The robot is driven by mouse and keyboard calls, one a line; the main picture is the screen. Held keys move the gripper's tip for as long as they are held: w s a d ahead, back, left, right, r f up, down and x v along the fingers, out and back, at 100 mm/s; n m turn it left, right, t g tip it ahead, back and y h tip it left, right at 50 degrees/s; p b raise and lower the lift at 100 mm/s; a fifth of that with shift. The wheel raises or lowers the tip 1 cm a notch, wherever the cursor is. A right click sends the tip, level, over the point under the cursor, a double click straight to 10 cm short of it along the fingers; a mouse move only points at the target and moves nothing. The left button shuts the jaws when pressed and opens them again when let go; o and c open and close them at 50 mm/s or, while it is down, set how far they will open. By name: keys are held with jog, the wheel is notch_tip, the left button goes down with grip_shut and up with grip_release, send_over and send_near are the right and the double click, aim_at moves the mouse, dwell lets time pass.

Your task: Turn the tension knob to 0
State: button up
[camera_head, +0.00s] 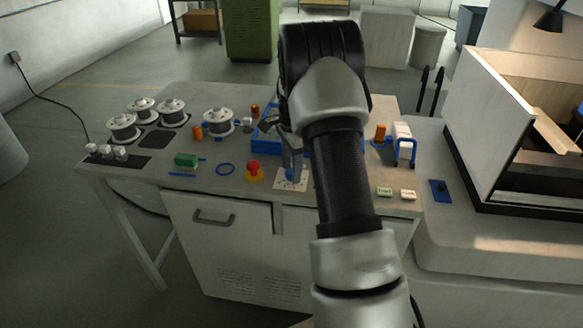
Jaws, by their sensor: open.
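A blue knob (291,174) sits on a white plate (283,185) with small dark marks, near the front edge of the bench. I take it to be the tension knob; its pointer and the marks are too small to read. My arm reaches over the bench from the front and bends down. My gripper (292,159) points down just above or around the knob, and is open. Whether the fingers touch the knob cannot be told, as the gripper partly hides it.
A blue tray (265,141) lies behind. Wire spools (219,121) stand at the back left. A white block with a blue handle (403,146) is right of my arm, before an open-sided machine (492,120).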

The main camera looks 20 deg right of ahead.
jog(key=shift+f, duration=0.1)
jog(key=c, duration=1)
jog(key=shift+c, duration=0.2)
jog(key=shift+n, duration=0.4)
jog(key=n, duration=0.4)
jog(key=shift+n, duration=0.3)
jog(key=n, duration=0.5)
jog(key=shift+d+n+b, duration=0.1)
jog(key=shift+n+b, duration=0.2)
jog(key=shift+b, duration=0.05)
jog(key=n, duration=1.2)
jog(key=shift+n+p, duration=0.35)
jog(key=shift+n, duration=0.05)
